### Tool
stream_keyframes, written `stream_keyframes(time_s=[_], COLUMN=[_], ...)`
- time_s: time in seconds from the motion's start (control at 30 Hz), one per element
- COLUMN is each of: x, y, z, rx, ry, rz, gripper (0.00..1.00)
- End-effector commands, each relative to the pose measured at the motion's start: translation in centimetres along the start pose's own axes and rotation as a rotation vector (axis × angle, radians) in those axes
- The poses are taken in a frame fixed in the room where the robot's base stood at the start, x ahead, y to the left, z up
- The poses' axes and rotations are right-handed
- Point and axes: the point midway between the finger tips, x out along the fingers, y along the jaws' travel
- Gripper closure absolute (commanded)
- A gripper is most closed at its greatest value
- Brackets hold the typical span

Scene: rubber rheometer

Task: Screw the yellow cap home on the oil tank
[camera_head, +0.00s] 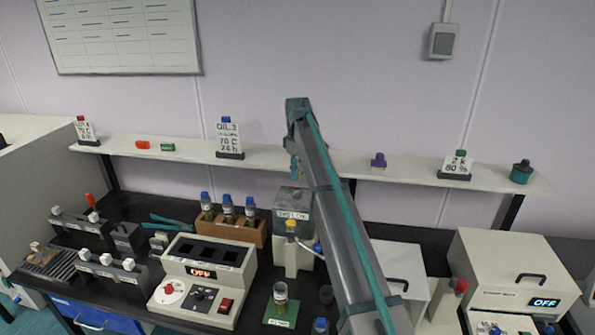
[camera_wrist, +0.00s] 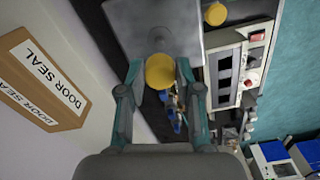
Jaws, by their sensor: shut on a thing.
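The oil tank (camera_head: 292,201) is a grey box on a pale stand, near the middle of the bench in the head view. Its grey top (camera_wrist: 150,25) fills the upper middle of the wrist view. The yellow cap (camera_wrist: 160,71) is round and sits between the fingertips of my gripper (camera_wrist: 158,78), which is shut on it. The cap overlaps the tank's edge in the wrist view; I cannot tell whether it touches the tank. In the head view my gripper (camera_head: 296,170) is above the tank, partly hidden by my arm. The tank's opening is not visible.
A second yellow round part (camera_wrist: 215,14) shows beside the tank top. The shelf (camera_head: 265,155) runs close behind. A beaker (camera_head: 280,292) stands in front.

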Motion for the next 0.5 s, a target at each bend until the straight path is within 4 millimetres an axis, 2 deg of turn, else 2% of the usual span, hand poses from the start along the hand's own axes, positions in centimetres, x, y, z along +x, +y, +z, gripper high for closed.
stream_keyframes(time_s=[0.17,0.5], x=[0.6,3.3], y=[0.0,0.0], z=[0.0,0.0], rx=[-0.006,-0.006], ry=[0.0,0.0], rz=[0.0,-0.001], gripper=[1.0,1.0])
